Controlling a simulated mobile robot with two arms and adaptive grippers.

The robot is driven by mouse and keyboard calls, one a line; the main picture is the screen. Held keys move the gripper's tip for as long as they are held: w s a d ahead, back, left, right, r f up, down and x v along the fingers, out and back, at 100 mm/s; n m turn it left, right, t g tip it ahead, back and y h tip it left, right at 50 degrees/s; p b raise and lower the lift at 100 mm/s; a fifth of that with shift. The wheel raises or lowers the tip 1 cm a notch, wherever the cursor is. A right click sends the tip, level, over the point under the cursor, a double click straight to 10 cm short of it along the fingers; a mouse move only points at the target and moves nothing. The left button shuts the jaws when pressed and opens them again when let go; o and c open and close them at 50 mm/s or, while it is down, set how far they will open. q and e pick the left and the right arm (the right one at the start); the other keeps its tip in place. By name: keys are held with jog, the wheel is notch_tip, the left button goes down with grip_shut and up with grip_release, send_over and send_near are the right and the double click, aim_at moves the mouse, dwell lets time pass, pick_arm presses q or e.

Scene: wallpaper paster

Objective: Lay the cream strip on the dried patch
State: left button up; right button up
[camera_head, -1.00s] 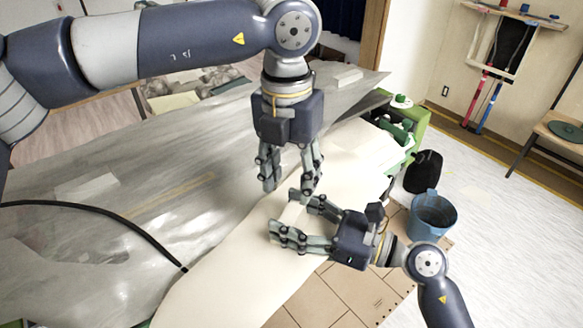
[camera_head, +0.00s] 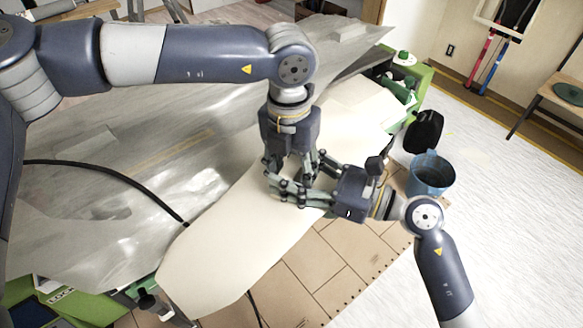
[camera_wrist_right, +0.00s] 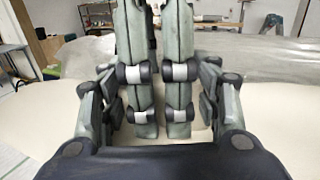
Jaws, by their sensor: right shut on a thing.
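A small cream strip seems to be in my right gripper (camera_head: 277,185); the fingers hide nearly all of it, and a beige bit (camera_wrist_right: 199,131) shows low between the fingers in the right wrist view. My right gripper reaches in from the right, low over the long cream sheet, and is shut. My left gripper (camera_head: 292,178) points down at the same spot, its tips overlapping the right fingers; whether it is open is unclear. A yellowish band (camera_head: 178,149) lies on the glossy grey sheet (camera_head: 110,205); I cannot tell if it is the dried patch.
The long cream sheet (camera_head: 225,240) lies along the table's near side. A black hose (camera_head: 115,175) crosses the grey sheet at left. A blue bucket (camera_head: 429,175) and a black bag (camera_head: 427,131) stand on the floor at right. The grey sheet's left half is mostly clear.

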pick_arm(q)
grip_shut()
pick_arm(e)
jog(key=o, duration=1.4)
jog(key=shift+c, duration=0.2)
